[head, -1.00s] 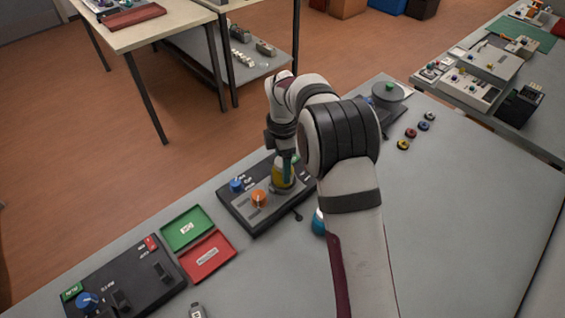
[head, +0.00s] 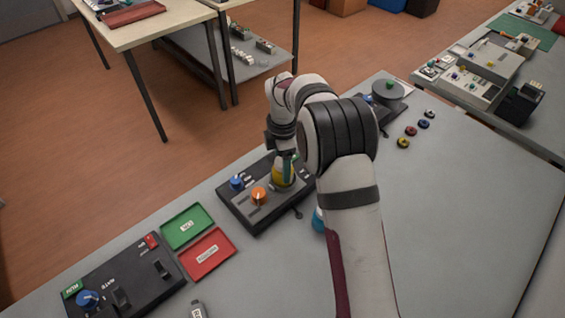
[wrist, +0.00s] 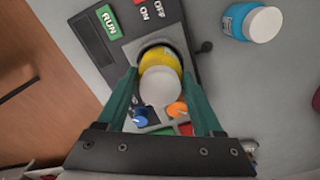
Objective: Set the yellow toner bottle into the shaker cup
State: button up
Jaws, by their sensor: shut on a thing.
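The yellow toner bottle (head: 283,177) stands at the shaker cup on the dark machine in the head view. In the wrist view the yellow bottle (wrist: 160,62) has a white cap facing me, and its far end lies within the round rim of the shaker cup (wrist: 146,44). How deep it sits, and whether it touches the bottom, is hidden. My gripper (wrist: 158,76) has its green fingers on both sides of the bottle, shut on it. In the head view my gripper (head: 287,157) points down over the cup and is partly hidden by my arm.
The machine carries a blue knob (head: 237,183), an orange knob (head: 259,195) and a green RUN label (wrist: 109,20). A blue bottle with a white cap (wrist: 237,22) stands close by. Green (head: 187,226) and red (head: 207,254) trays lie left.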

jog(key=shift+f, duration=0.5)
dwell(0.3)
jog(key=o, duration=1.4)
jog(key=shift+o, duration=0.2)
jog(key=shift+r, duration=0.15)
jog(key=shift+r, duration=2.25)
